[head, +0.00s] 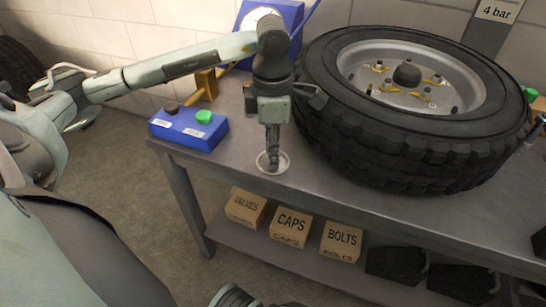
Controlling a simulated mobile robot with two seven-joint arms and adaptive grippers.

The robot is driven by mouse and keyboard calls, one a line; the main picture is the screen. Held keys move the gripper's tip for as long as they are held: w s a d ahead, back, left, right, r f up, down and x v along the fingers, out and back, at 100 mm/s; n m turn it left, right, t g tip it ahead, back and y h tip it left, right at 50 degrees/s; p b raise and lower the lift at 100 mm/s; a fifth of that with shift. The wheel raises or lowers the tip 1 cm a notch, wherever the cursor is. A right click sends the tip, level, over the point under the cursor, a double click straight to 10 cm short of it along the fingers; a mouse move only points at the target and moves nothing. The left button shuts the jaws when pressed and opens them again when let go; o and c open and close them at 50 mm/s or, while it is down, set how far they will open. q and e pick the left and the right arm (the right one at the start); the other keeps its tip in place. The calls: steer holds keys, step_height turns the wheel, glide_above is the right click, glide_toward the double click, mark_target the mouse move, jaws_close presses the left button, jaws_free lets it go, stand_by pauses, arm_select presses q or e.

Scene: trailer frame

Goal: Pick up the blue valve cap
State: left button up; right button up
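No blue valve cap can be made out in the head view. A small round pale dish (284,167) lies on the grey bench near its front edge, left of the tyre. My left gripper (272,165) points straight down with its fingertips at the dish, covering its middle. The fingers appear as one narrow column from this angle, so whether they are open, shut or holding something cannot be told. Anything small between or behind them is hidden. My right gripper is not in view.
A large tyre (405,150) with a wheel rim fills the bench (215,170) to the right. A blue box (185,130) with green and dark knobs stands left, with a blue device (285,15) behind. Boxes marked valves (246,207), caps (290,227) and bolts (341,241) sit below.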

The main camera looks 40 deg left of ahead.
arm_select(q)
steer(key=c, duration=0.4)
steer(key=shift+r, duration=0.1)
